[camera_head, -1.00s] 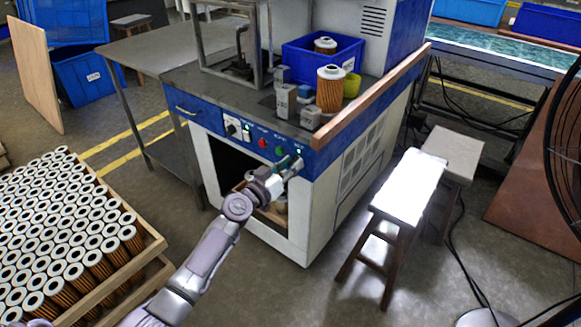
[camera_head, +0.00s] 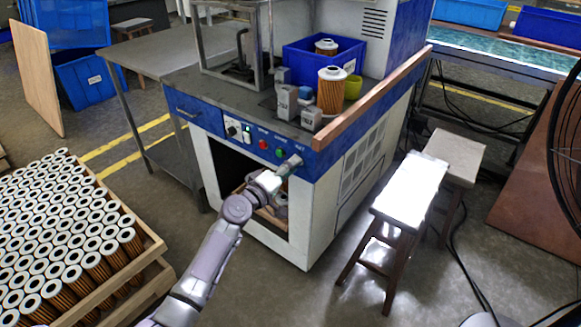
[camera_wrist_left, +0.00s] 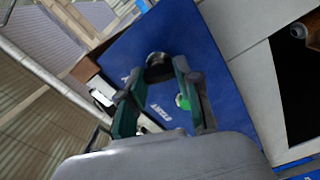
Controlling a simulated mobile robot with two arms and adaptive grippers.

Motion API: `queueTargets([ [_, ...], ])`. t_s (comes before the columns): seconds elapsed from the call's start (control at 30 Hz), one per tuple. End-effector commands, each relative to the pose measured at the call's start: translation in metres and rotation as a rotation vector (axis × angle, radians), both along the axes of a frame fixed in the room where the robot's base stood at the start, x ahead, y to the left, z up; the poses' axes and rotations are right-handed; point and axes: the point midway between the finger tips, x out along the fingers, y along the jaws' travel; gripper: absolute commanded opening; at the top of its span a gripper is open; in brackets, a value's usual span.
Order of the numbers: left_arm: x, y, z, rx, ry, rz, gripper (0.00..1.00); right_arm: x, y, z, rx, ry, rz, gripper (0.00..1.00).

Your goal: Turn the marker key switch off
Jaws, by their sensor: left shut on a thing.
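The marker key switch (camera_wrist_left: 158,60) is a round dark and metallic knob on the blue panel. In the left wrist view it sits between the tips of my left gripper (camera_wrist_left: 160,72), whose two green-and-grey fingers close on it. In the head view my left gripper (camera_head: 291,165) touches the right end of the machine's blue control panel (camera_head: 218,125) and hides the switch. The switch's exact angle cannot be read. My right gripper is not in view.
A green button (camera_head: 278,153) and a red button (camera_head: 263,144) lie left of my gripper, near a dark selector knob (camera_head: 232,130). A crate of filter cartridges (camera_head: 150,255) stands at the left. Stools (camera_head: 410,185) stand right of the machine.

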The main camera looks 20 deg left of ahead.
Motion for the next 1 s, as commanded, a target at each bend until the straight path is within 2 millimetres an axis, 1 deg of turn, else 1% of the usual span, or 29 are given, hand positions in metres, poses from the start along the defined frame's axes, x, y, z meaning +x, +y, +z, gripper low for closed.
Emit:
queueTargets([
  [0.2, 0.0, 0.0, -0.001, -0.163, 0.061, 0.0, 0.0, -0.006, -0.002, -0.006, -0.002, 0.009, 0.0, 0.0],
  [0.5, 0.0, 0.001, -0.002, -0.305, 0.112, 0.002, 0.0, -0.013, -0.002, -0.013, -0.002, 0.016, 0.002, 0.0],
  [0.7, 0.0, 0.0, -0.002, -0.345, 0.127, 0.001, 0.0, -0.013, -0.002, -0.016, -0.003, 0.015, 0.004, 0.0],
  [1.0, 0.0, 0.001, -0.003, -0.356, 0.131, 0.001, 0.0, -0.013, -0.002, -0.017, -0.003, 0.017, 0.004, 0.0],
])
